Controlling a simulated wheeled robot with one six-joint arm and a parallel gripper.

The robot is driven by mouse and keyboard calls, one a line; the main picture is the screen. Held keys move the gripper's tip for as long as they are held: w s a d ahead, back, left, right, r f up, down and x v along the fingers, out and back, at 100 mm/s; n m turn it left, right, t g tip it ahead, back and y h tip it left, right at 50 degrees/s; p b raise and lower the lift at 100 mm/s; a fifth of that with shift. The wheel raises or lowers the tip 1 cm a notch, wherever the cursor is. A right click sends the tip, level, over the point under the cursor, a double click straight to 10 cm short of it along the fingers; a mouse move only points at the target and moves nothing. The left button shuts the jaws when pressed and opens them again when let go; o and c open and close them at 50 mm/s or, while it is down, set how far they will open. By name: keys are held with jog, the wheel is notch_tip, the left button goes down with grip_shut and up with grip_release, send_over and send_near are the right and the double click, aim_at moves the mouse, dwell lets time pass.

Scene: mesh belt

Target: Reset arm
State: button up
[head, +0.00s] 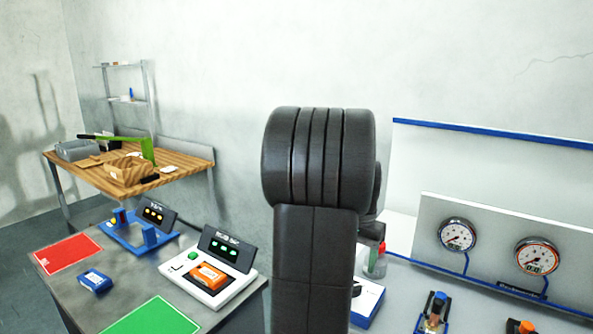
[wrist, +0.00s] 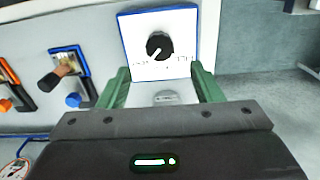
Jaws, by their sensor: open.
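My arm stands upright in the middle of the head view, with its dark links hiding part of the bench behind. A white plate with a blue edge (wrist: 135,45) and a black knob (wrist: 160,46) lies beyond the fingertips. A small grey round part (wrist: 166,97) shows between the fingers. I cannot tell whether the fingers touch the plate.
Toggle levers (wrist: 68,70) stand left of the plate. Gauges (head: 457,235) fill a panel at right. A grey table at left holds a red mat (head: 68,254), green mat (head: 150,318), blue box (head: 95,281) and white device (head: 180,272) with an orange box (head: 208,277).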

notch_tip(320, 180, down, 8)
jog(key=shift+f, duration=0.1)
jog(key=n, duration=0.8)
jog(key=shift+n, duration=0.4)
jog(key=n, duration=0.4)
jog(key=shift+n, duration=0.3)
jog(key=shift+n+b, duration=0.45)
jog(key=shift+n, duration=1.85)
